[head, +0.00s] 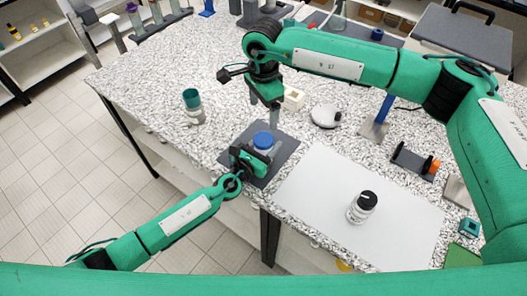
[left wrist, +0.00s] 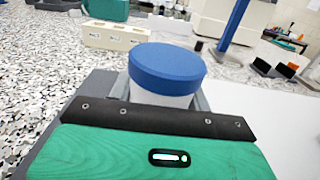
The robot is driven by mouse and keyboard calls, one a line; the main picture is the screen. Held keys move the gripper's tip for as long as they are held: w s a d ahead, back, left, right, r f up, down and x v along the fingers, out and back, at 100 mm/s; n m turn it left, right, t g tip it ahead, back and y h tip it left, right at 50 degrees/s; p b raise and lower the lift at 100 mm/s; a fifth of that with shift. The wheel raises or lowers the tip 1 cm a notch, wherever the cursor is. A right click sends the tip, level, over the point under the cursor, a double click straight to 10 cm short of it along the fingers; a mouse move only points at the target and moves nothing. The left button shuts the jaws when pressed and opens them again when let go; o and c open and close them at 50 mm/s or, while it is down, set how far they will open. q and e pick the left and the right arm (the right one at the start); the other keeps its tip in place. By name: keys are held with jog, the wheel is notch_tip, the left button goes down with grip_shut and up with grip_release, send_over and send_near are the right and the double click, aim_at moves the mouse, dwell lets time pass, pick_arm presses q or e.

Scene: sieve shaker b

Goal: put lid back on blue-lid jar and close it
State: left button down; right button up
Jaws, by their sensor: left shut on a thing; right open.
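The blue-lid jar stands upright on a dark grey mat (head: 283,154). Its blue lid (head: 263,140) sits on top of the jar and looks level; it also shows in the left wrist view (left wrist: 167,66). Below it the pale jar body (left wrist: 160,97) shows. My left gripper (head: 258,157) is shut on the jar body, below the lid. My right gripper (head: 264,108) points down just above and behind the lid, open and empty. I cannot tell how tightly the lid is seated.
A black-capped jar (head: 361,207) stands on a white sheet (head: 315,190) to the right. A teal-topped container (head: 192,106) stands to the left. A white block (head: 293,98), a round white device (head: 326,116) and a blue-posted stand (head: 380,120) are behind.

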pick_arm(q)
jog(key=c, duration=0.6)
grip_release()
jog(key=b+v, duration=0.2)
jog(key=v, duration=1)
jog(key=shift+s+a+f, duration=0.15)
jog(key=shift+s+a, duration=0.05)
jog(key=shift+s, duration=0.15)
jog(key=shift+s+a+b, duration=0.3)
jog(key=shift+s, duration=0.1)
pick_arm(e)
jog(key=shift+f, duration=1.3)
jog(key=shift+a, duration=0.1)
